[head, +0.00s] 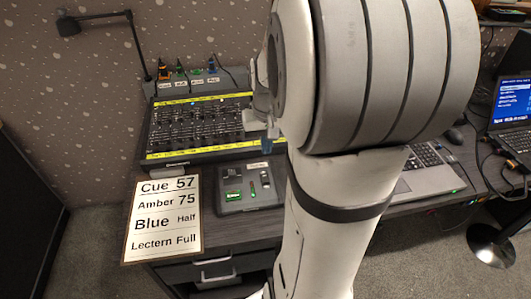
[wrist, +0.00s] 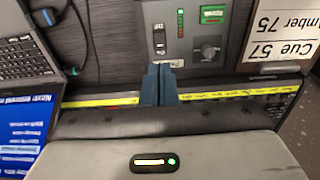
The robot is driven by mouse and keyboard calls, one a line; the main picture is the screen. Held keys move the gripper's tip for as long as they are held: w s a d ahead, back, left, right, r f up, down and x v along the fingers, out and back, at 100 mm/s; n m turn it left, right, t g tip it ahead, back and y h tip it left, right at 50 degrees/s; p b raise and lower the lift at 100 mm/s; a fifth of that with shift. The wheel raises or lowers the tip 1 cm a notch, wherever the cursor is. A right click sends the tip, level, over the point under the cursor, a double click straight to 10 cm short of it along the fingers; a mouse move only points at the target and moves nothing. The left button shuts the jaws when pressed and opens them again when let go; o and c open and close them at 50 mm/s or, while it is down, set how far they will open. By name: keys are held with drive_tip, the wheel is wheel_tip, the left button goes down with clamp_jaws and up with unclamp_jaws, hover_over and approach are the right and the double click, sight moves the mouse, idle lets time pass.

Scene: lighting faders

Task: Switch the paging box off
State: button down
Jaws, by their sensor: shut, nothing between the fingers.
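A small dark grey control box (head: 232,209) lies on the desk in front of the fader console; I take it to be the paging box, but its lettering is too small to read. My gripper (head: 266,145) is shut and empty above the console's right end, beyond the box. Its blue fingertips also show in the wrist view (wrist: 159,80), just beside the box's edge. Contact cannot be told.
The fader console (head: 200,125) with yellow strips stands behind the box. A laptop (head: 428,182) is on the right, partly behind my arm. A desk lamp (head: 140,45) and several plugs (head: 180,68) are at the back.

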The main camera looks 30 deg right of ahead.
drive_tip(key=shift+r, duration=0.25)
drive_tip(key=s+a+n, duration=0.2)
drive_tip(key=s+a, duration=0.3)
drive_tip(key=a, duration=0.2)
drive_tip(key=s+a+r+n+t, duration=0.1)
drive_tip(key=s+a+n, duration=0.1)
drive_tip(key=s+a, duration=0.3)
drive_tip(key=a, duration=0.3)
drive_tip(key=shift+r, duration=0.3)
drive_tip(key=shift+d, duration=0.1)
